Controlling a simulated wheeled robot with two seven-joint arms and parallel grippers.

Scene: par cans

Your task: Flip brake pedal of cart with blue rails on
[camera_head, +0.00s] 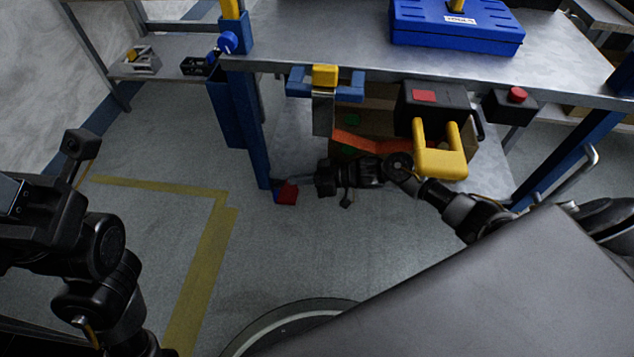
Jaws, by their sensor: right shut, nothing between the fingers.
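A cart with blue uprights (241,125) and a grey top (345,42) stands in front of me. A small red pedal (287,195) sits low at the foot of its near left blue upright. My right gripper (304,182) reaches in under the cart from the right, shut and empty, pointing left. Its tip is close beside the pedal; I cannot tell whether it touches. My left arm (98,245) is folded at the left edge, well away from the cart, and its fingertips are out of view.
A blue toolbox (456,27) lies on the cart top. Under the top hang a yellow handle (441,165), a black box with a red button (517,95) and a blue bracket (350,85). Yellow tape (203,265) marks the open floor at left. A grey side table (180,55) stands behind.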

